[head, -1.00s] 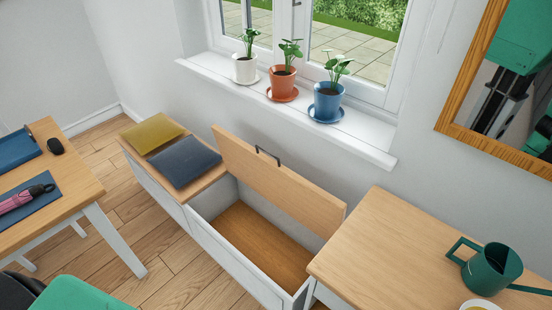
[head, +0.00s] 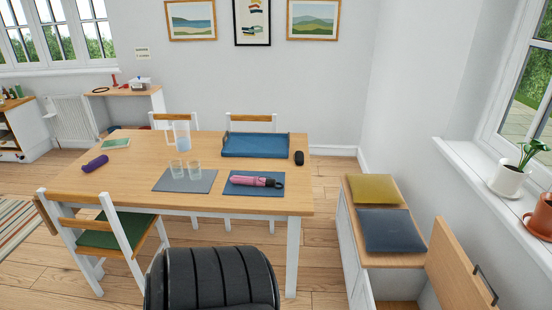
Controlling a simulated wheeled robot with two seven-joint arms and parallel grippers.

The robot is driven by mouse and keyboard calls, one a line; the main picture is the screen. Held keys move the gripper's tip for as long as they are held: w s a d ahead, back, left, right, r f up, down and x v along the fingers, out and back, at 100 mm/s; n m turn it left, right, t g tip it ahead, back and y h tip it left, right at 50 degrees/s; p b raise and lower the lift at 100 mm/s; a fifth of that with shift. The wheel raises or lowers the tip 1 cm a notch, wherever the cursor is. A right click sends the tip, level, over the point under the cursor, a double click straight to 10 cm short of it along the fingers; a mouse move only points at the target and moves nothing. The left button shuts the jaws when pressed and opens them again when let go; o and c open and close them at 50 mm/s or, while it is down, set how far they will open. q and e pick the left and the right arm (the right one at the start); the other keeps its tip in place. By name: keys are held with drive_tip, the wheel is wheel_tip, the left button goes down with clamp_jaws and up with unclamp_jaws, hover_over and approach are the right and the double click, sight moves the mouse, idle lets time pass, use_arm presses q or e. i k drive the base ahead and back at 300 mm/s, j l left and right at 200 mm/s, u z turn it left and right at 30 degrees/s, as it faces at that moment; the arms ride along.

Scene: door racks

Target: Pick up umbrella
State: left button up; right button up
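The pink folded umbrella (head: 250,181) with a dark handle at its right end lies flat on a blue mat (head: 238,191). The mat is near the front right corner of the wooden table (head: 225,208). Nothing covers the umbrella. Neither of my grippers is in view.
A black ribbed rounded object (head: 212,280) stands before the table. Two glasses (head: 178,169) and a pitcher (head: 182,138) are left of the umbrella. An open-lidded bench (head: 460,265) is at right; floor shows between.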

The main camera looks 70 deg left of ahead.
sight(236, 179)
drive_tip(key=u, duration=2.45)
drive_tip(key=i+j+z, duration=0.15)
drive_tip(key=z, duration=0.3)
drive_tip(key=i+j+z, duration=0.15)
drive_tip(key=z, duration=0.25)
